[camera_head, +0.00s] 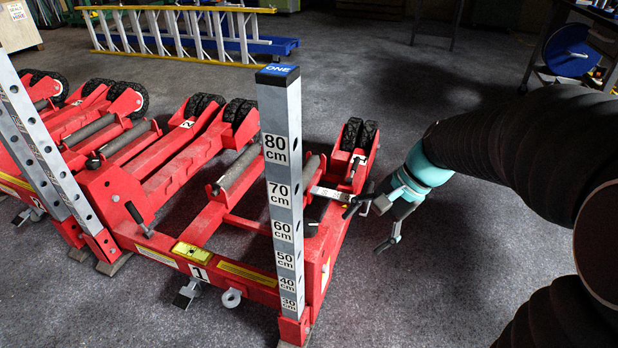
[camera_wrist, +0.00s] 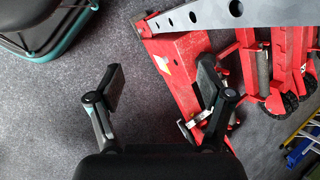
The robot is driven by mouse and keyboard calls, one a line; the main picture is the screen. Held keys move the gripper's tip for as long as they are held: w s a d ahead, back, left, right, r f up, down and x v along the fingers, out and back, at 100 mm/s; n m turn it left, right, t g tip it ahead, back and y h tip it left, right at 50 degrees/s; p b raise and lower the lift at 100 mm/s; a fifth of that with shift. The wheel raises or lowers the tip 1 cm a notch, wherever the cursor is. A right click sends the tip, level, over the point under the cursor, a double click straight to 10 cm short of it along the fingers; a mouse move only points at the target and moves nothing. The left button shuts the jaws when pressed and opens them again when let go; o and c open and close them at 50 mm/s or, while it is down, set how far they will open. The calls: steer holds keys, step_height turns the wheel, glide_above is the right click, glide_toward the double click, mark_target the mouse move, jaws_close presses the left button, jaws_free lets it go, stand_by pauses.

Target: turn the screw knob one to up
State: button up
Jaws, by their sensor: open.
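The red trolley jack marked 1 (camera_head: 205,230) stands on the floor, with an upright metal post (camera_head: 283,190) labelled ONE at its front corner. A silver bar-like fitting (camera_head: 328,193) sticks out from its right side; silver metal also shows by the right finger in the wrist view (camera_wrist: 199,118). I cannot tell for sure whether this is screw knob one or which way it is turned. My gripper (camera_head: 367,228) is open beside this side of the jack. In the wrist view my gripper (camera_wrist: 162,82) has bare floor between its fingers, and its right finger overlaps the red frame.
More red jack frames (camera_head: 75,125) with black wheels stand to the left. A yellow ladder (camera_head: 175,35) lies at the back. A blue reel (camera_head: 568,50) is at the back right. The floor (camera_head: 450,270) right of the jack is clear apart from my arm.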

steer(key=w+f+m+y, duration=0.4)
steer(key=w+f+m, duration=0.1)
steer(key=w, duration=0.3)
steer(key=m+y, duration=0.4)
steer(key=m, duration=0.1)
glide_toward(310, 224)
steer(key=x, duration=1)
steer(key=shift+s+a+f, duration=0.1)
steer(key=shift+a, duration=0.15)
steer(key=c, duration=1.2)
steer(key=shift+o, duration=0.2)
steer(key=shift+n+g+p, duration=0.3)
steer(key=shift+n+p, duration=0.05)
steer(key=shift+n, duration=0.05)
